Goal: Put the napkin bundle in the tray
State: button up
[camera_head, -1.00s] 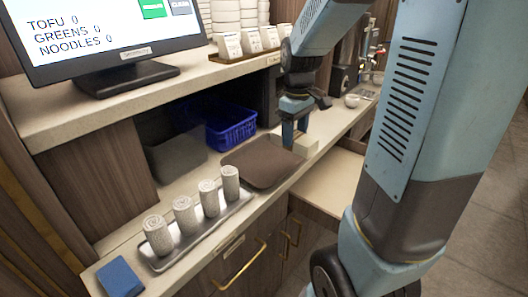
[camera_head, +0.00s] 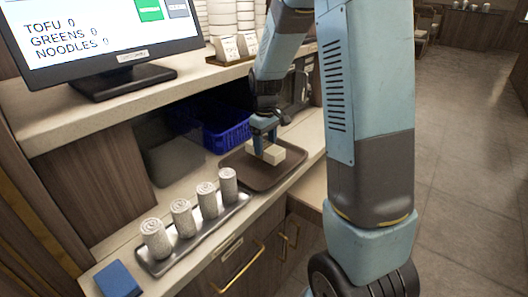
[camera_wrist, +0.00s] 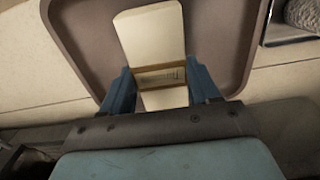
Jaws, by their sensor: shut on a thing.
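The napkin bundle (camera_head: 270,153) is a cream block with a brown band around its middle. It also shows in the wrist view (camera_wrist: 150,32). My gripper (camera_head: 263,137) is shut on it, with one blue finger on each side, as the wrist view shows (camera_wrist: 160,82). The brown tray (camera_head: 238,166) lies on the counter, and its rim and floor also show in the wrist view (camera_wrist: 85,35). The bundle is over the tray's floor, inside its rim. I cannot tell whether it touches the floor or is slightly above it.
A metal tray (camera_head: 196,238) with several rolled towels (camera_head: 181,217) stands left of the brown tray. A blue basket (camera_head: 228,135) is behind it, under the shelf. A blue block (camera_head: 117,279) lies at the front left. A monitor (camera_head: 110,40) stands on the upper shelf.

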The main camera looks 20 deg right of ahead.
aim_at(265, 145)
jog(key=shift+w+a+f, duration=0.1)
jog(key=shift+w+f, duration=0.1)
jog(key=shift+f, duration=1.55)
jog(key=shift+f, duration=0.1)
jog(key=o, duration=1.1)
jog(key=shift+c, duration=0.2)
